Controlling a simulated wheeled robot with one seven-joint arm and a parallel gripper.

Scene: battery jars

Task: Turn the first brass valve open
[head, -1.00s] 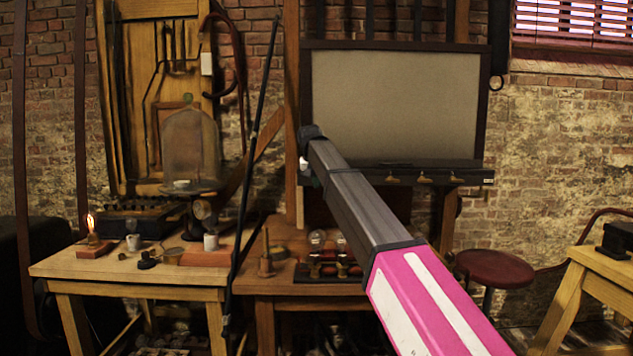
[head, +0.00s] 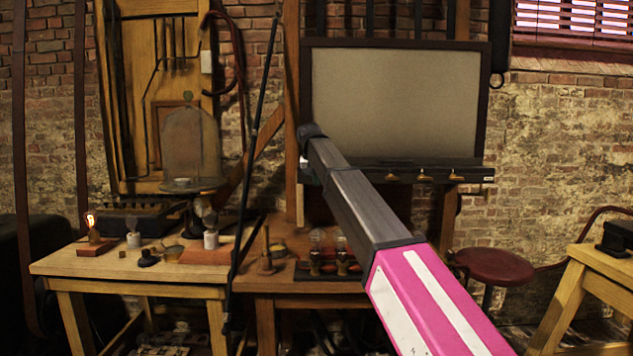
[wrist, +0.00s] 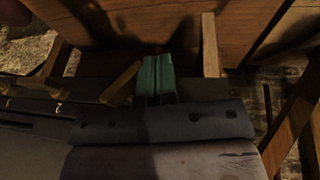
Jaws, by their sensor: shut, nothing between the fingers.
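Small brass fittings, which look like the valves, sit in a row on the dark ledge (head: 436,165) under the grey panel; one shows at the left (head: 391,177) and another in the middle (head: 423,176). In the wrist view my gripper (wrist: 156,78) has its green fingers shut together and empty. A yellowish bar (wrist: 120,84) stands tilted just left of the fingers, apart from them; I cannot tell if it is a valve handle. A second upright bar (wrist: 210,45) is to the right. In the head view my arm hides my gripper, and which valve is first is unclear.
A wooden bench (head: 130,268) at left holds a lit lamp (head: 91,228) and small jars. Two glass bulbs on brass bases (head: 316,262) stand below the panel (head: 395,100). A red stool (head: 495,266) and a yellow table (head: 600,262) are at right.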

